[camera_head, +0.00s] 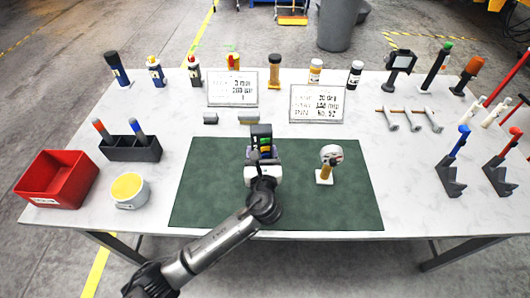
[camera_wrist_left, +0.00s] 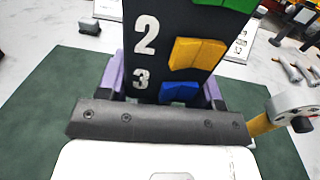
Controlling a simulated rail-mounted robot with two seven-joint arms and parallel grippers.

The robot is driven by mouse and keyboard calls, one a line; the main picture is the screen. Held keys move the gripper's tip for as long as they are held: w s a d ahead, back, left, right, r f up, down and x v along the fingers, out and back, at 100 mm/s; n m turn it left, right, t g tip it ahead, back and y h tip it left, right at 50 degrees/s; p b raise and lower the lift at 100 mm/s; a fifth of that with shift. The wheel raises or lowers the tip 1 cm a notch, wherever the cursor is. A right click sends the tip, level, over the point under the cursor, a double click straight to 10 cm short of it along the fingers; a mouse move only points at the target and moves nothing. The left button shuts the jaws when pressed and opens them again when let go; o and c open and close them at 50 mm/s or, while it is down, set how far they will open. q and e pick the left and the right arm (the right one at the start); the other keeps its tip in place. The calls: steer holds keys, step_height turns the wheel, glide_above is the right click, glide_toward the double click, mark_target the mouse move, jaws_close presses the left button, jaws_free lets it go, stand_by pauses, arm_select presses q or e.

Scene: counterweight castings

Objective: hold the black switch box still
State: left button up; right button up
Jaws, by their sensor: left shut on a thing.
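The black switch box (camera_head: 262,131) stands upright on the green mat (camera_head: 205,195), near the mat's middle. In the left wrist view the box (camera_wrist_left: 155,65) fills the upper middle, showing white numbers 2 and 3 beside yellow and blue switches; part of a green one shows above. My left gripper (camera_head: 263,157) is shut on the lower part of the box. Its purple fingers sit on both sides in the left wrist view (camera_wrist_left: 162,82). The box's base is hidden behind the gripper. My right gripper is in neither view.
A round-headed tool on a yellow handle (camera_head: 328,163) stands close to the box's right. A red bin (camera_head: 58,178), a yellow-topped tub (camera_head: 130,191) and a dark holder (camera_head: 131,149) stand left. Two white signs (camera_head: 233,89) (camera_head: 317,103) stand behind. The mat is otherwise clear.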

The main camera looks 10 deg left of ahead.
arm_select(q)
steer(key=w+a+f+b, duration=0.1)
steer(key=a+f, duration=0.3)
steer(key=a, duration=0.2)
steer(key=shift+w+f, duration=0.35)
steer(key=shift+f, duration=0.05)
stand_by(0.8)
steer(key=shift+a, duration=0.1)
steer(key=shift+f, duration=0.2)
stand_by(0.3)
steer(key=shift+f+b, duration=0.3)
steer(key=shift+f, duration=0.3)
steer(key=shift+f, duration=0.2)
stand_by(0.4)
steer(key=shift+f+p, duration=0.15)
steer(key=shift+p, duration=0.15)
stand_by(1.7)
steer(key=o, duration=0.7)
steer(key=shift+f, duration=0.1)
steer(key=shift+c, duration=0.2)
steer(key=c, duration=0.7)
steer(key=shift+c, duration=0.2)
